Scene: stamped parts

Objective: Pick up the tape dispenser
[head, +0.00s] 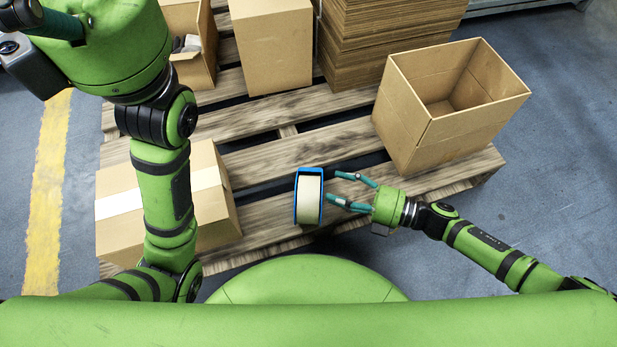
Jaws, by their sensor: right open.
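The tape dispenser (309,197), a blue frame around a cream roll, stands on the wooden pallet near its front edge, at the middle of the head view. My right gripper (342,187) is just to the right of it, with its two teal fingers spread and pointing left toward it. The fingers hold nothing, and I cannot tell whether the lower fingertip touches the dispenser. My left arm rises at the left of the view, and part of its gripper (52,25) shows at the top left corner, cut off by the frame edge.
The slatted pallet (270,160) carries an open empty carton (405,122) at right, a taped carton (218,205) at left behind my left arm, a closed carton (272,50) at the back and stacked flat cardboard (375,40). Bare slats lie around the dispenser.

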